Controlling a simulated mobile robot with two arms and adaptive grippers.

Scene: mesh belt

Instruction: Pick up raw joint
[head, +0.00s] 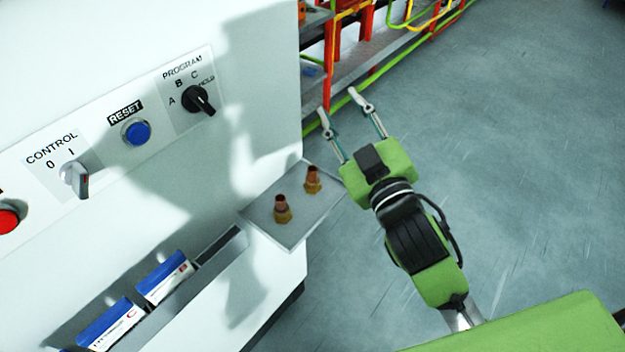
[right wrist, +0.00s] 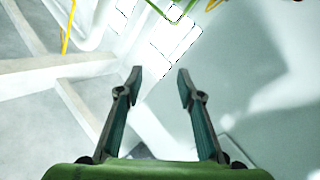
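Two raw joints stand upright on a small grey shelf (head: 290,232) at the corner of the white machine. Each has a brass-coloured base and a reddish-brown top. The nearer raw joint (head: 282,210) is left of the farther raw joint (head: 312,181). My right gripper (head: 339,101) is open and empty, beyond the shelf and to its right, apart from both joints. In the right wrist view its open fingers (right wrist: 160,84) have nothing between them, and no joint shows there. My left gripper is not in view.
The white machine (head: 262,100) fills the left side, with a program knob (head: 197,99), a blue reset button (head: 136,132) and a control switch (head: 76,177). Blue-and-white boxes (head: 164,277) sit in a slot below. Red and green rails (head: 372,40) stand behind. The floor at right is clear.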

